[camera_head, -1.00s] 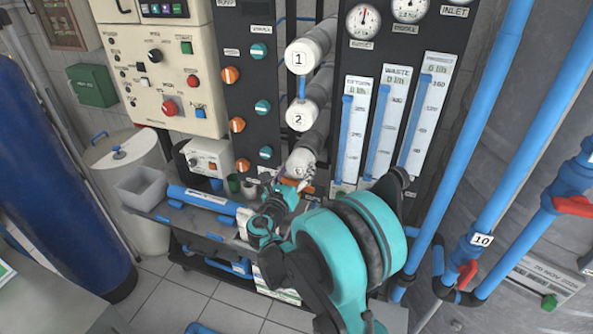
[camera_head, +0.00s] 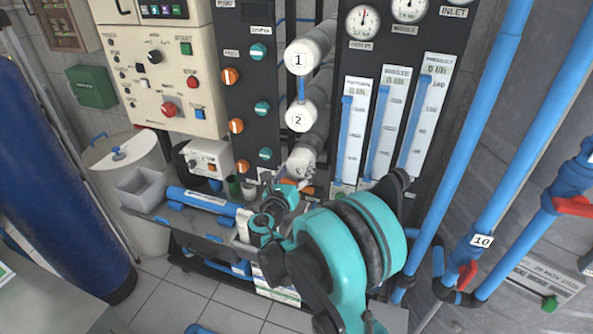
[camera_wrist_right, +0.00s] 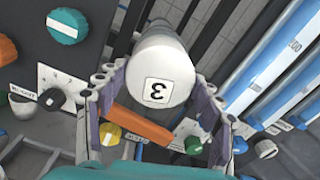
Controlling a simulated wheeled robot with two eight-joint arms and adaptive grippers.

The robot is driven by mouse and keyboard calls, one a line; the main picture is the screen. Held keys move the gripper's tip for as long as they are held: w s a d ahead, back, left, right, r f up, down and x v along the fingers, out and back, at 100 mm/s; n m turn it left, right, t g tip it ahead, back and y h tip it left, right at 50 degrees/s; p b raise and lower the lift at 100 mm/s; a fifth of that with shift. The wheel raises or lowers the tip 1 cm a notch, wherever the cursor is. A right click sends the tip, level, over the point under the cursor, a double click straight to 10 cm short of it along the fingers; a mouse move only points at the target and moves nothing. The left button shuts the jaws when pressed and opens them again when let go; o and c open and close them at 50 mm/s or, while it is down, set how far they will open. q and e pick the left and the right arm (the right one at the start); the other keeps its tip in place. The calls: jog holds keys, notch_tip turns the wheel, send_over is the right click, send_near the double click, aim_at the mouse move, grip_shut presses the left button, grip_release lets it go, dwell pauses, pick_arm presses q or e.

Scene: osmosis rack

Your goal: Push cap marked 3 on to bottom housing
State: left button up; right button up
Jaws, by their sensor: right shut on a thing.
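The white cap marked 3 (camera_wrist_right: 158,92) faces the right wrist camera, its square label turned on its side. In the head view the cap (camera_head: 301,160) is at the front end of the grey bottom housing (camera_head: 315,128), below caps 1 and 2. The housing (camera_wrist_right: 163,32) runs back behind the cap in the wrist view. I cannot tell whether any gap is left between them. My right gripper (camera_head: 287,187) is shut on the cap, with a finger on each side of it in the wrist view. Its label is mostly hidden in the head view. My left gripper is out of view.
Cap 1 (camera_head: 300,60) and cap 2 (camera_head: 299,117) sit above. An orange handle (camera_wrist_right: 140,129) lies just below the cap. Flow meters (camera_head: 391,125) stand to the right, valve knobs (camera_head: 237,125) to the left.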

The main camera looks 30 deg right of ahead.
jog(key=shift+w+d, duration=0.1)
jog(key=shift+d, duration=0.05)
jog(key=o, duration=1.3)
jog(key=shift+c, duration=0.2)
jog(key=s+a+f+m+g+y, duration=0.2)
jog(key=s+a+f+m+y, duration=0.1)
jog(key=s+a+m+y, duration=0.4)
jog(key=s+a+f+m+g+y, duration=0.2)
jog(key=s+a+f+m+y, duration=0.2)
jog(key=s+a+m, duration=0.9)
jog(key=s+m+y, duration=0.2)
jog(key=s+m, duration=0.4)
jog(key=m, duration=0.3)
jog(key=shift+y, duration=0.4)
